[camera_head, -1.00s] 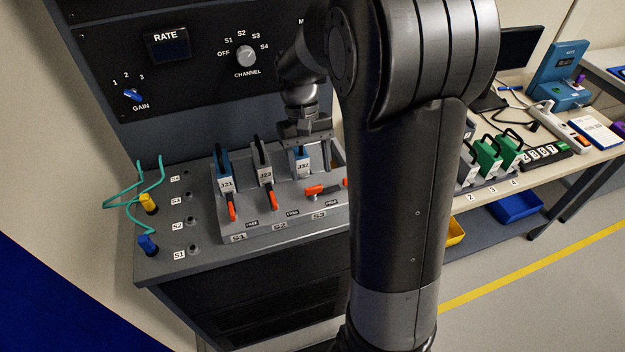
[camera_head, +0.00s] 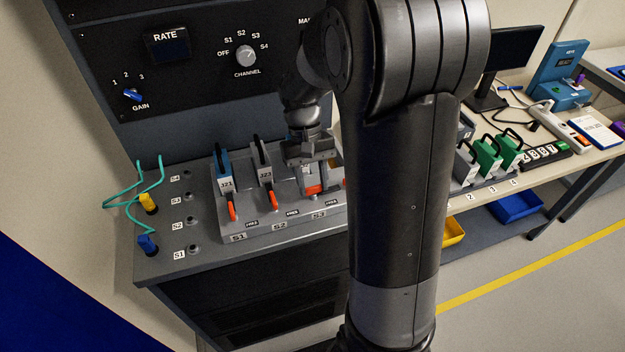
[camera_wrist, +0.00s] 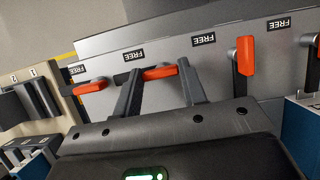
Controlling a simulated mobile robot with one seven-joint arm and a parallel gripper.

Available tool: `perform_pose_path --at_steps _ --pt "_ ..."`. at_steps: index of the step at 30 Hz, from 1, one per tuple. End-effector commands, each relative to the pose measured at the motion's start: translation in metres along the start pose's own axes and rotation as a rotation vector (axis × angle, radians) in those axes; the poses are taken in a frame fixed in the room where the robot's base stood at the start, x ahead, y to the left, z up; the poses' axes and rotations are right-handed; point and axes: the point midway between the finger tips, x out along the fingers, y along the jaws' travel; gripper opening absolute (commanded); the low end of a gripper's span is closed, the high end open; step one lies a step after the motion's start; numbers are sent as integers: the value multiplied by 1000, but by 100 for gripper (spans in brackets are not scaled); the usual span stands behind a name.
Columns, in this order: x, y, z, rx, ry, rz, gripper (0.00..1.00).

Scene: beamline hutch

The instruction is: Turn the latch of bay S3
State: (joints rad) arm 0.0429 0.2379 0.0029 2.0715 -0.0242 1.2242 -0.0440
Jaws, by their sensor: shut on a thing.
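The latch of bay S3 (camera_head: 313,190) has an orange handle lying crosswise at the front of the bay. In the wrist view the orange handle (camera_wrist: 160,73) sits between the two fingers of my gripper (camera_wrist: 158,76), which is shut on it. In the head view my gripper (camera_head: 311,165) is low over bay S3 and hides most of its module. The S3 label (camera_head: 319,215) is in front. The orange latches of S1 (camera_head: 232,211) and S2 (camera_head: 272,200) point toward the front edge, unlike the S3 one.
Modules J21 (camera_head: 225,178) and J23 (camera_head: 264,168) stand upright left of my gripper. Another orange latch (camera_wrist: 90,88) lies crosswise beside the S3 one in the wrist view. Teal cables (camera_head: 125,200) loop at the left. My arm hides the rack's right part.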

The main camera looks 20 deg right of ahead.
Motion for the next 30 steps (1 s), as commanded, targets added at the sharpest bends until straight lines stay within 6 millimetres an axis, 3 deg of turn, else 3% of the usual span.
perform_pose_path --at_steps 6,17,30 --pt "0 0 0 0 0 0 15" --pt "0 -1 0 -63 0 26 15" --pt "0 -3 1 -392 -1 162 15"
